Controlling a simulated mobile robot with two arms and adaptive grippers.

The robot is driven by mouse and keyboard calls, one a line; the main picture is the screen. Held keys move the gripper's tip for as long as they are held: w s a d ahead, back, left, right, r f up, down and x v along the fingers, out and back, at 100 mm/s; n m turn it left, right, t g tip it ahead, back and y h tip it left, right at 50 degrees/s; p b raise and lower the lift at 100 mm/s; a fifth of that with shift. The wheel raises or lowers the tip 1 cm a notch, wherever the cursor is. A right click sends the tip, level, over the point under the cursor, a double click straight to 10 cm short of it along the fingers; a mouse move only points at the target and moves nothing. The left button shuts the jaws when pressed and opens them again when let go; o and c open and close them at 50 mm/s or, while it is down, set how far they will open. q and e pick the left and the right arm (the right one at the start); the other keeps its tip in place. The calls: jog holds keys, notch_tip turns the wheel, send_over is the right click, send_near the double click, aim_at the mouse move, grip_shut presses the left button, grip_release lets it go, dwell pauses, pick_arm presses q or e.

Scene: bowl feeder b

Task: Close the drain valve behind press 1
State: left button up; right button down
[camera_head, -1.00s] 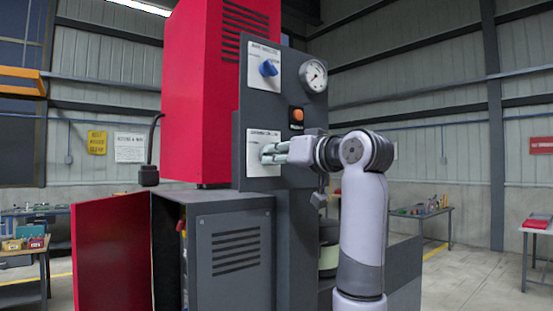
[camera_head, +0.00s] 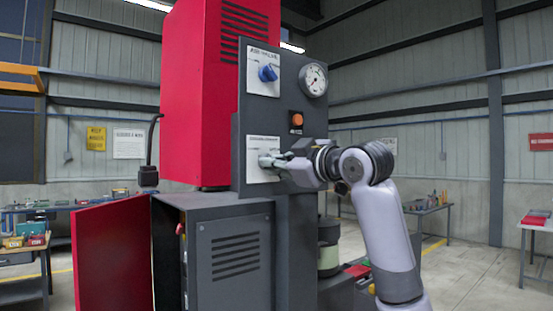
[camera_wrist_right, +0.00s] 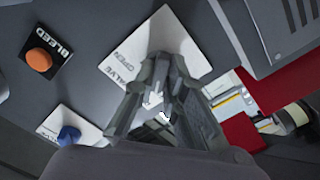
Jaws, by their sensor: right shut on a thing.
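The lower white valve plate (camera_head: 262,143) is on the dark front panel of the red and grey press (camera_head: 240,120). In the right wrist view the same plate (camera_wrist_right: 182,40) reads "VALVE" and "OPEN". My right gripper (camera_head: 268,163) is at this plate. Its fingers (camera_wrist_right: 162,78) are shut on the valve handle, which they mostly hide, so its exact turn cannot be told. My left gripper is not in view.
Above the plate are an orange bleed button (camera_head: 296,119), a gauge (camera_head: 313,80) and a blue knob (camera_head: 268,73). A red door (camera_head: 112,255) stands open at lower left. Side tables (camera_head: 440,208) stand far behind.

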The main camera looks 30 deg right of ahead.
jog(key=shift+n, duration=0.6)
jog(key=shift+n+p, duration=0.3)
jog(key=shift+p, duration=0.05)
jog(key=c, duration=1.6)
grip_release()
jog(key=shift+c, duration=0.2)
jog(key=shift+s, duration=0.15)
jog(key=s, duration=1.1)
jog(key=shift+s+d, duration=0.4)
jog(key=shift+d, duration=0.05)
